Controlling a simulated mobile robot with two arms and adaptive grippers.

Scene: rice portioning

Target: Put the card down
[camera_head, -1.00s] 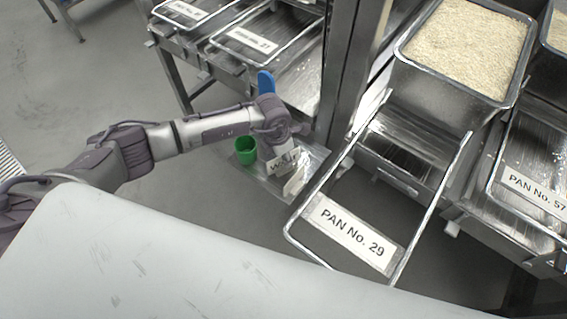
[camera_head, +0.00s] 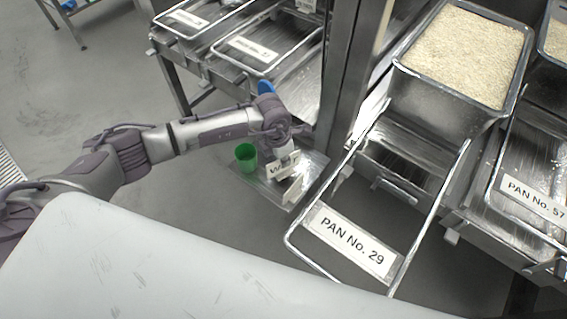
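A white card (camera_head: 283,167) with black lettering starting "WA" is at the small metal shelf, just below my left gripper (camera_head: 282,150). The gripper points down there, beside the steel post. Its fingers are small and partly hidden by the wrist, so their opening and any contact with the card are unclear. I cannot tell whether the card rests fully on the shelf (camera_head: 267,192). My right gripper is out of view.
A green cup (camera_head: 246,157) stands left of the card. A pale upright piece (camera_head: 292,190) is in front of it. The PAN No. 29 frame (camera_head: 350,241) and rice bin (camera_head: 450,100) are right. A blue object (camera_head: 265,88) shows behind my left wrist.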

